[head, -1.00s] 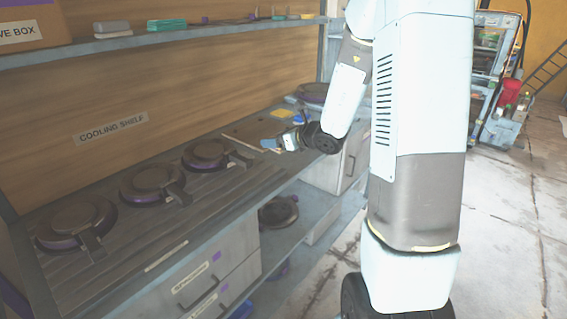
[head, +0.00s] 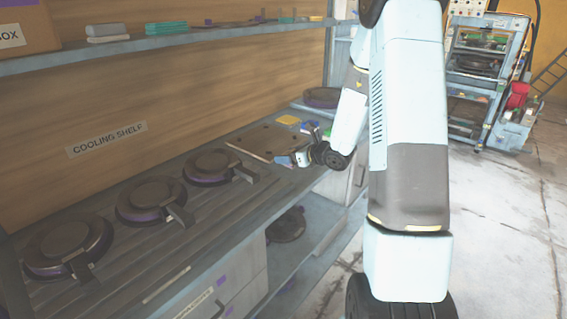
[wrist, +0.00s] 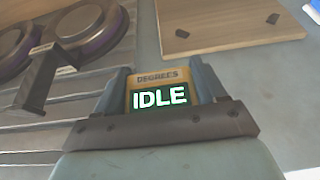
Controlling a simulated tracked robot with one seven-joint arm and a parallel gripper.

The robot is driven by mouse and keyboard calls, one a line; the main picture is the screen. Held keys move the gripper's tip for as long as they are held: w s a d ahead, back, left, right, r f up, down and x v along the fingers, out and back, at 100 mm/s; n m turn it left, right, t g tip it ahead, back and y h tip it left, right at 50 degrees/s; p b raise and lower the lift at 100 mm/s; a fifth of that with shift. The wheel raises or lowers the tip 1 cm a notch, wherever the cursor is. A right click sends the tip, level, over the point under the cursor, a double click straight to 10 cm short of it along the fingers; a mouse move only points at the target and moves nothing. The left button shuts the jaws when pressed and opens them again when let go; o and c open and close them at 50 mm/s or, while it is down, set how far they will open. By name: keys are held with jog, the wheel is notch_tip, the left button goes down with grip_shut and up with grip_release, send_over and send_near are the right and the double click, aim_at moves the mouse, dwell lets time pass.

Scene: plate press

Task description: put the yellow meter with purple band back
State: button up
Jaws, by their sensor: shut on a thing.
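My gripper (wrist: 164,88) is shut on a yellow meter (wrist: 157,78). In the wrist view the meter's face reads DEGREES, with a dark screen reading IDLE below it. Its sides are between the two fingers, and I cannot see a purple band on it. In the head view my gripper (head: 286,161) is low over the counter, at the near right edge of a wooden board (head: 262,141). The meter itself cannot be made out there. I cannot tell whether it touches the counter.
Several round dark plates, one here (head: 152,196), lie on the ribbed cooling shelf (head: 150,255) to the left. A yellow item (head: 288,120) and a blue item (head: 308,126) lie behind my gripper. An upper shelf (head: 180,41) runs above. Open floor (head: 500,230) is at right.

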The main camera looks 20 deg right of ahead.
aim_at(287, 172)
jog(key=shift+w+a+f, duration=0.2)
jog(key=shift+w+f, duration=0.15)
jog(key=shift+f, duration=0.2)
jog(key=shift+w+f, duration=0.1)
jog(key=shift+f, duration=1.45)
jog(key=o, duration=1)
jog(key=shift+c, duration=0.2)
